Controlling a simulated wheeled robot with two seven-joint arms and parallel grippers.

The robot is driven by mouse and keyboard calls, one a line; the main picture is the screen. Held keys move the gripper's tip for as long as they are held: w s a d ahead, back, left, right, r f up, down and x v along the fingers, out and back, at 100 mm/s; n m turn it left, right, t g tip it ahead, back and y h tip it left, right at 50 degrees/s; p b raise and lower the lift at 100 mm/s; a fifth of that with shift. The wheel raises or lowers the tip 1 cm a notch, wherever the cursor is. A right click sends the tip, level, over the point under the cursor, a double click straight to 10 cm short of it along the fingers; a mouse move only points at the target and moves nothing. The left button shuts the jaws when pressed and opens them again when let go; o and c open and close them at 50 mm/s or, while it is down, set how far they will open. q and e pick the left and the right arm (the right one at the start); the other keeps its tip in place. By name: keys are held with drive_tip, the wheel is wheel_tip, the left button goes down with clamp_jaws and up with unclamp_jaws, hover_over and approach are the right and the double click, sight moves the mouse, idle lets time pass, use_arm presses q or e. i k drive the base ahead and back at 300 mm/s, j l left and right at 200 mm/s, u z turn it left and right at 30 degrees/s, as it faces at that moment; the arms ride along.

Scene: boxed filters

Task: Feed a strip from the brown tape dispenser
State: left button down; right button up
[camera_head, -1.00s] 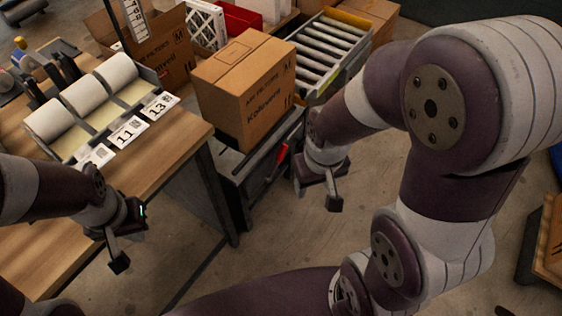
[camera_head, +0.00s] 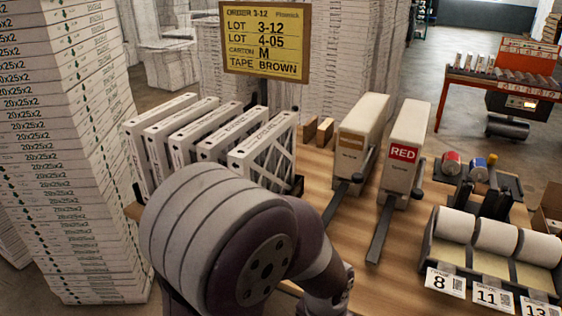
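Two beige tape dispensers stand side by side on the wooden bench. The left one, the brown tape dispenser (camera_head: 362,128), has a brown label too small to read surely. The red tape dispenser (camera_head: 405,140) to its right is labelled RED. Each has a dark lever on its side and a dark bar running forward over the bench. No fed strip can be made out at the brown one. My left arm rises at the bottom centre, in front of the bench; its wrist reaches the lower edge and its fingers do not show. My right gripper is out of view.
A yellow order sign (camera_head: 266,40) reads carton M, tape BROWN. Boxed filters (camera_head: 262,150) stand in a row left of the dispensers. White label rolls (camera_head: 497,238) with cards 8, 11 and 13 sit at the right. Tall filter stacks (camera_head: 75,150) fill the left. Bench between dispensers and rolls is clear.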

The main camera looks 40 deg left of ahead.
sight(358, 177)
drive_tip(key=u, duration=0.8)
